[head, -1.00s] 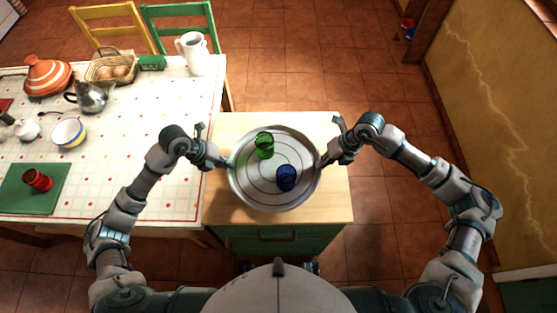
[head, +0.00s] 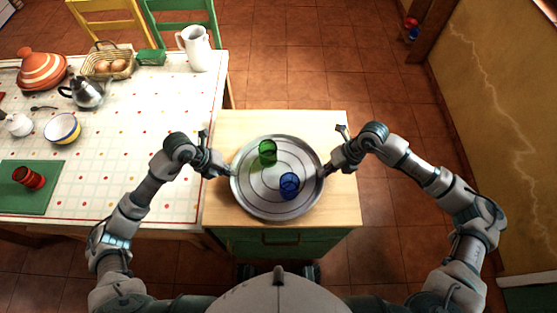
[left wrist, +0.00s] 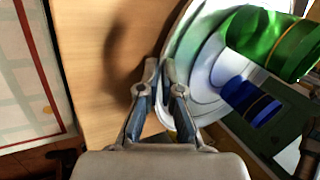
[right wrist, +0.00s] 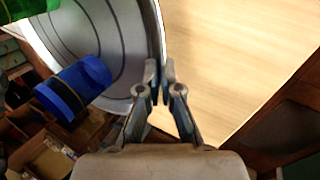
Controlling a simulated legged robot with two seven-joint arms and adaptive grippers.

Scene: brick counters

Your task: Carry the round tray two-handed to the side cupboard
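The round metal tray (head: 250,205) is over the light wooden top of the green side cupboard (head: 235,125). A green glass (head: 268,153) and a blue glass (head: 289,186) stand on it; both also show in the left wrist view. My left gripper (head: 229,171) is closed on the tray's left rim; its fingers (left wrist: 162,75) pinch the rim in the left wrist view. My right gripper (head: 323,171) is closed on the right rim; its fingers (right wrist: 160,78) meet at the rim in the right wrist view. I cannot tell whether the tray touches the top.
A yellow wall (head: 490,110) rises at right. The floor beyond the cupboard is clear.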

